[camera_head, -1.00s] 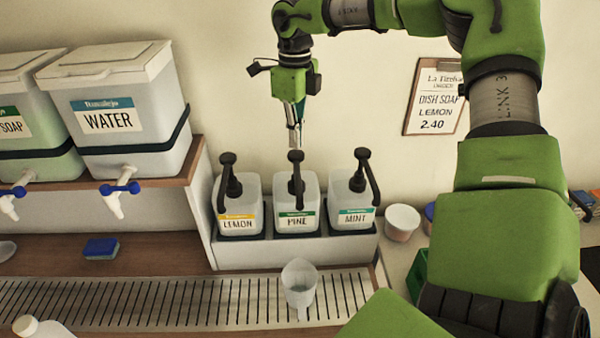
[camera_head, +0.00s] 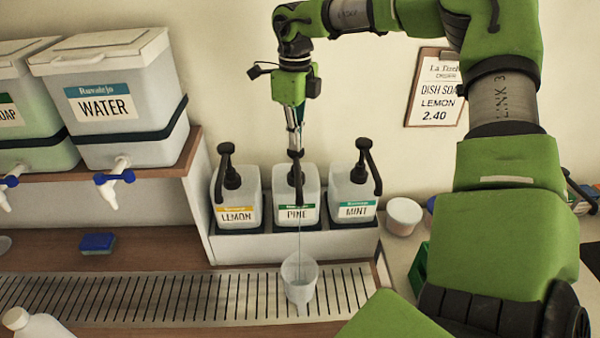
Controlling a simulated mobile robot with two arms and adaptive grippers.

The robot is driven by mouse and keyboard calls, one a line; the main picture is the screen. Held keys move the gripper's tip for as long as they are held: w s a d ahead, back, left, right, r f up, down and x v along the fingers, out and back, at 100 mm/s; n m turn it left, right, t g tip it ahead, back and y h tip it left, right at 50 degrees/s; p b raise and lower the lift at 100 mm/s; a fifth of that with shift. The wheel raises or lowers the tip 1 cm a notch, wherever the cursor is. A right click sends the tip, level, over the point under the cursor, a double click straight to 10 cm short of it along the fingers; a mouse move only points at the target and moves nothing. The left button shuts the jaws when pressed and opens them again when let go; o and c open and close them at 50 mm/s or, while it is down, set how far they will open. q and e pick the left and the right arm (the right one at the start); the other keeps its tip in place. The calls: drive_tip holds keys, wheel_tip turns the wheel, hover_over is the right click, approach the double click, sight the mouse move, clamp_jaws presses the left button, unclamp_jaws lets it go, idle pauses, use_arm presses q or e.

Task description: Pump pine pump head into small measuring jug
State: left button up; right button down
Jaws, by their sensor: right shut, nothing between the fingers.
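The pine drum (camera_head: 310,189) stands in the middle of a rack, with a white and green PINE label. Its black pump head (camera_head: 296,173) sits lower than the pump heads on either side. My right gripper (camera_head: 295,148) is shut and empty, pointing down with its tips on top of the pine pump head. A thin pale stream (camera_head: 299,238) runs from the nozzle down into the small measuring jug (camera_head: 299,287). The clear jug stands upright on the slatted drip grid below the pine drum. Its fill level is unclear. My left gripper is out of view.
The lemon drum (camera_head: 235,196) and mint drum (camera_head: 353,193) flank the pine one closely. A water tank (camera_head: 115,105) with a blue tap is on a shelf at left. The grid (camera_head: 180,297) is otherwise clear.

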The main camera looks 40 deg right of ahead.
drive_tip(key=shift+s+f+b, duration=0.1)
drive_tip(key=shift+f+b, duration=0.65)
drive_tip(key=shift+f, duration=0.55)
drive_tip(key=shift+r, duration=0.1)
drive_tip(key=shift+r+p, duration=2.05)
drive_tip(key=shift+r, duration=0.95)
drive_tip(key=shift+f, duration=0.15)
drive_tip(key=shift+f+b, duration=2.45)
drive_tip(key=shift+f, duration=0.6)
drive_tip(key=shift+r+p, duration=2.1)
drive_tip(key=shift+r, duration=1.1)
